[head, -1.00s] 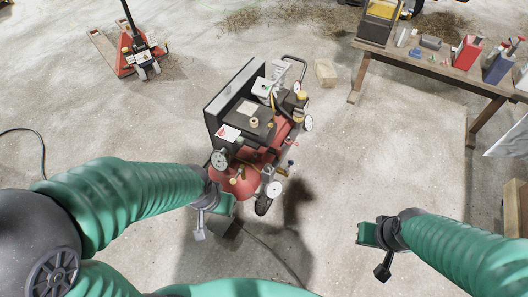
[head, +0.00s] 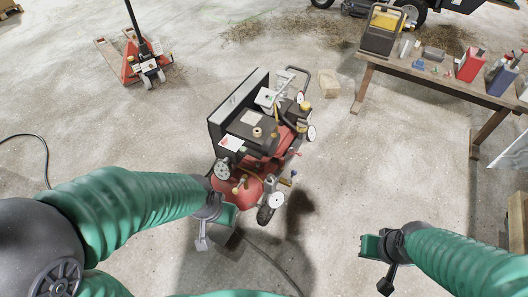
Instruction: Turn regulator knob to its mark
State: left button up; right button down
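A red wheeled compressor (head: 237,192) with a dark top panel stands on the concrete in the middle of the head view. At its near end are a round pale gauge (head: 222,168), a second white dial (head: 277,200) and a small brass-yellow fitting (head: 239,186). I cannot tell which small part is the regulator knob, and no mark is readable. My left gripper (head: 215,227) is just in front of the compressor's near end, overlapping its lower edge in the picture; contact cannot be told. My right gripper (head: 378,263) hangs over bare floor to the right, apart from the compressor.
A wooden bench (head: 435,79) with a red can (head: 470,64) and other containers stands at the upper right. A red pallet jack (head: 147,65) is at the upper left. A dark hose (head: 275,262) lies on the floor near my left gripper.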

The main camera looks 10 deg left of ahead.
aim_at(271, 177)
jog(key=i+l+u, duration=0.1)
jog(key=i+u, duration=0.3)
jog(key=i+l+u, duration=0.15)
jog(key=u, duration=0.3)
jog(key=i+l+u, duration=0.4)
jog(key=k+j, duration=0.05)
jog(key=j, duration=0.05)
